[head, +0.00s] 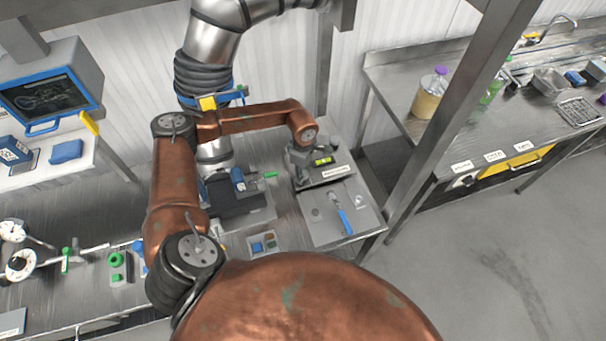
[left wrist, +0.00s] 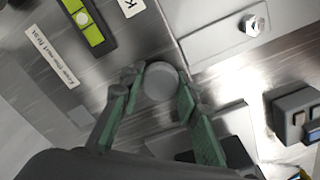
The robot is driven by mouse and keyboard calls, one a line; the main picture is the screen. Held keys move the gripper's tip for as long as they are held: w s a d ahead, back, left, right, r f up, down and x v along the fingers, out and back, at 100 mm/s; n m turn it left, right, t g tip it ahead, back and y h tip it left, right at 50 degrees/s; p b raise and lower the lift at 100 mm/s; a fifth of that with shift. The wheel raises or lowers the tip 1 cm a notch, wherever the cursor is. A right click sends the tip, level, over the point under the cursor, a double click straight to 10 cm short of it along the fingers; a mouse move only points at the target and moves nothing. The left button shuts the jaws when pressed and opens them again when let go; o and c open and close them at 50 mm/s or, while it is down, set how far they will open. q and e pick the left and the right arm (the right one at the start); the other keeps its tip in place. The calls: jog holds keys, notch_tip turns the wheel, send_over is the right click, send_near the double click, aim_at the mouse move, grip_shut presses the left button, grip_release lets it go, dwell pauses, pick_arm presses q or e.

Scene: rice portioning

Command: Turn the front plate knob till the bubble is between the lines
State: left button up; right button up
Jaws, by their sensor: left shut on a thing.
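The front plate knob (left wrist: 160,82) is a round grey disc in the left wrist view. My left gripper (left wrist: 159,88) has one green-padded finger on each side of it and is shut on it. In the head view my left gripper (head: 300,158) is at the metal plate, and the knob is hidden or too small to make out. The yellow-green bubble vial (head: 322,160) sits close by; it also shows in the left wrist view (left wrist: 95,35). A pale patch shows in the vial, but I cannot tell where the bubble sits against the lines. My right gripper is not in view.
A blue-handled tool (head: 344,221) lies on the metal panel in front of the plate. A dark device with a blue part (head: 238,180) stands left of my gripper. A steel post (head: 440,120) rises to the right. The floor beyond is clear.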

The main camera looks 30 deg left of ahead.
pick_arm(q)
jog(key=o, duration=1.2)
jog(key=shift+c, duration=0.2)
notch_tip(320, 180, up, 12)
jog(key=shift+r, duration=0.1)
